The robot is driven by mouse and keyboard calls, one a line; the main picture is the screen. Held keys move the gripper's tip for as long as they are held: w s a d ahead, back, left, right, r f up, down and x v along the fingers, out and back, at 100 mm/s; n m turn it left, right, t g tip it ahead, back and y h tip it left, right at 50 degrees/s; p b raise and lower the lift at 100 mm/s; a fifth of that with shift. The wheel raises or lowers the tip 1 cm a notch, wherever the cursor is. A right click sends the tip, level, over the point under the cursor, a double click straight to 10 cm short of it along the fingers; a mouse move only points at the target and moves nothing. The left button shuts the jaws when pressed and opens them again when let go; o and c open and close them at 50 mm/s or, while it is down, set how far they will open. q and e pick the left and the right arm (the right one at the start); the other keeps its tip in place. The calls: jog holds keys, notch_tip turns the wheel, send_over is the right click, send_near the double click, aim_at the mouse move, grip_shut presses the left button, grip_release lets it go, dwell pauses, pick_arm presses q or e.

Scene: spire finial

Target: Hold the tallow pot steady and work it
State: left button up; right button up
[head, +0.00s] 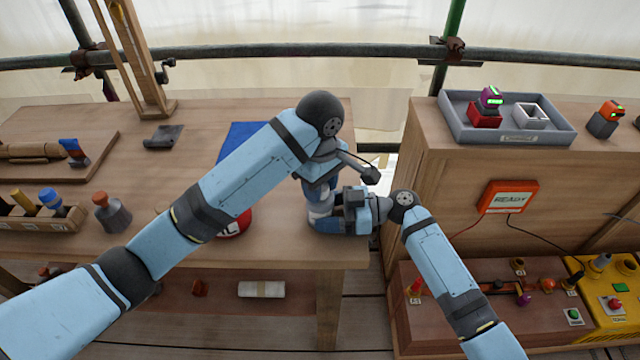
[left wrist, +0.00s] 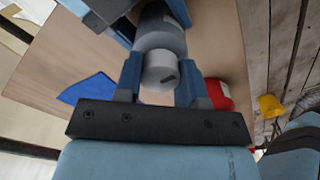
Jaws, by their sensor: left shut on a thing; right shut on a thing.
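The tallow pot, a grey cylinder with a narrower round end, shows in the left wrist view (left wrist: 160,38). In the head view only a pale bit of it (head: 319,208) shows between my grippers, near the right end of the workbench (head: 280,252). My left gripper (head: 319,192) reaches down from above; in the left wrist view its two fingers (left wrist: 160,80) are shut on the narrower grey end. My right gripper (head: 332,218) comes in from the right, low over the bench, shut on the pot; its fingertips are mostly hidden. The pot's opening cannot be made out.
A red labelled container (head: 236,226) stands just left, partly behind my left arm. A blue cloth (head: 240,142) lies behind. A grey tray (head: 508,118) sits on the right-hand cabinet, above a READY sign (head: 508,197). A gap separates bench and cabinet.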

pick_arm(q)
jog(key=o, duration=0.9)
jog(key=shift+o, duration=0.2)
jog(key=shift+r, duration=0.1)
notch_tip(320, 180, up, 12)
pick_arm(e)
jog(key=o, duration=0.8)
jog(key=shift+d, duration=0.1)
